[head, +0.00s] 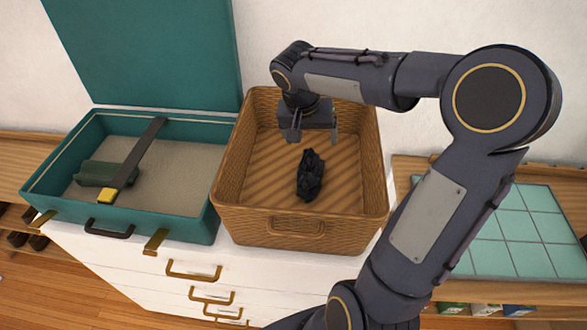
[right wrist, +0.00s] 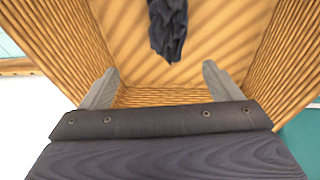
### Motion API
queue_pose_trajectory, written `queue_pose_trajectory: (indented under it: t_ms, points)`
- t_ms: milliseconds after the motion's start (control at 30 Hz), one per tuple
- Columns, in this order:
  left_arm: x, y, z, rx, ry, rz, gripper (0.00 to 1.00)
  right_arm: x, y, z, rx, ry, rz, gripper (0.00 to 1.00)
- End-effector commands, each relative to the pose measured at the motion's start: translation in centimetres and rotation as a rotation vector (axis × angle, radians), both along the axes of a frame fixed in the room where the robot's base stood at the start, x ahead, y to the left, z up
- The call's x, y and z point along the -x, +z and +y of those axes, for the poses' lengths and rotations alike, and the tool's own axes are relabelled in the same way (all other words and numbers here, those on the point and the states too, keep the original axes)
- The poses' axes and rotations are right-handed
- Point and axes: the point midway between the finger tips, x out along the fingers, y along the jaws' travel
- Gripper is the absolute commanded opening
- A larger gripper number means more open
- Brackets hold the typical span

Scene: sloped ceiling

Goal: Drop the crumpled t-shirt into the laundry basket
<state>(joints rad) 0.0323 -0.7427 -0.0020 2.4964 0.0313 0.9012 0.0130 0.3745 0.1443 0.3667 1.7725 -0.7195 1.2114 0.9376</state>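The crumpled t-shirt (head: 310,176) is a dark, nearly black bundle lying on the floor of the laundry basket (head: 295,225). The basket is wicker and stands on a white chest of drawers. My right gripper (head: 308,136) hangs inside the basket's opening, above and behind the t-shirt, with its fingers apart and nothing between them. In the right wrist view the t-shirt (right wrist: 168,28) lies at the top, beyond the open fingertips (right wrist: 157,82) and apart from them. My left gripper is not in view.
An open teal case (head: 190,205) stands left of the basket, with a green object (head: 98,173) and a dark bar with a yellow end (head: 138,160) inside. A teal tiled board (head: 530,228) lies on wood at the right. The wall is close behind.

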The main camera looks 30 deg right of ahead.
Motion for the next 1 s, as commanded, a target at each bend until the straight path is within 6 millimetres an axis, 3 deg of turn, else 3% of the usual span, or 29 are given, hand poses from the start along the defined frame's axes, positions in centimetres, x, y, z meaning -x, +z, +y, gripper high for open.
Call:
queue_pose_trajectory:
  t_ms: [367,733,1000]
  points:
    - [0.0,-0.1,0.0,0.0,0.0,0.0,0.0,0.0,0.5,0.1,0.0,0.001,-0.003,0.89]
    - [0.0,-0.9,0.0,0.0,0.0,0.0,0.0,0.5,6.0,1.7,0.0,0.002,-0.004,0.89]
    - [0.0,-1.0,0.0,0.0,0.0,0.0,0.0,0.7,7.5,2.1,-0.001,0.0,-0.001,0.89]
